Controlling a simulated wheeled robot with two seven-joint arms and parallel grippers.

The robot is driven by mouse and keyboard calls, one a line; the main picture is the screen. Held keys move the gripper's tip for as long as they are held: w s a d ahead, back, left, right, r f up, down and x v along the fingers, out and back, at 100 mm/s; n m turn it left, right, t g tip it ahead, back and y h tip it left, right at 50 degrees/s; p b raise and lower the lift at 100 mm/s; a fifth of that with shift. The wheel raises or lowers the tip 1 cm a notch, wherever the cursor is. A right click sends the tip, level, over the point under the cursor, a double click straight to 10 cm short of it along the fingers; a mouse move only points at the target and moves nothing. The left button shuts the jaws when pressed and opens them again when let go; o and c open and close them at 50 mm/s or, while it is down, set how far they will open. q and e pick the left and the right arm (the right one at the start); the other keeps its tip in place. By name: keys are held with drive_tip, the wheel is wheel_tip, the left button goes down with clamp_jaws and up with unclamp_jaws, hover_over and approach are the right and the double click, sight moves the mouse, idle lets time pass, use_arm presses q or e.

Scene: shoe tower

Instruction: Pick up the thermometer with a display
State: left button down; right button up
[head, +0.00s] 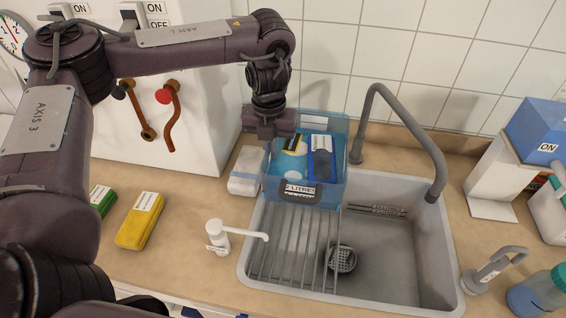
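A clear blue bin (333,193) labelled "2 LITRES" stands at the sink's back left. My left gripper (270,136) points down over the bin's back left side, left of both items. Its fingers are too small and dark to tell open from shut, and I see nothing held. My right gripper is not in view.
A sink (385,250) with a tall grey tap (395,96) fills the middle right.

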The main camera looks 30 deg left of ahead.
sight(272, 165)
use_arm(q)
wheel_tip(272, 165, down, 4)
drive_tip(key=shift+w+r+b, duration=0.1)
drive_tip(key=shift+b, duration=0.2)
wheel_tip(272, 165, down, 10)
drive_tip(key=shift+f+b, duration=0.1)
drive_tip(key=shift+b, duration=1)
drive_tip(key=shift+f+p, duration=0.3)
drive_tip(key=shift+f, duration=0.9)
drive_tip(key=shift+a, duration=0.1)
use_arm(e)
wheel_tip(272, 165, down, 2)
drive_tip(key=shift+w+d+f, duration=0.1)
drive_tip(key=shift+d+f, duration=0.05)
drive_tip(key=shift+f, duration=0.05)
use_arm(q)
drive_tip(key=shift+f, duration=0.15)
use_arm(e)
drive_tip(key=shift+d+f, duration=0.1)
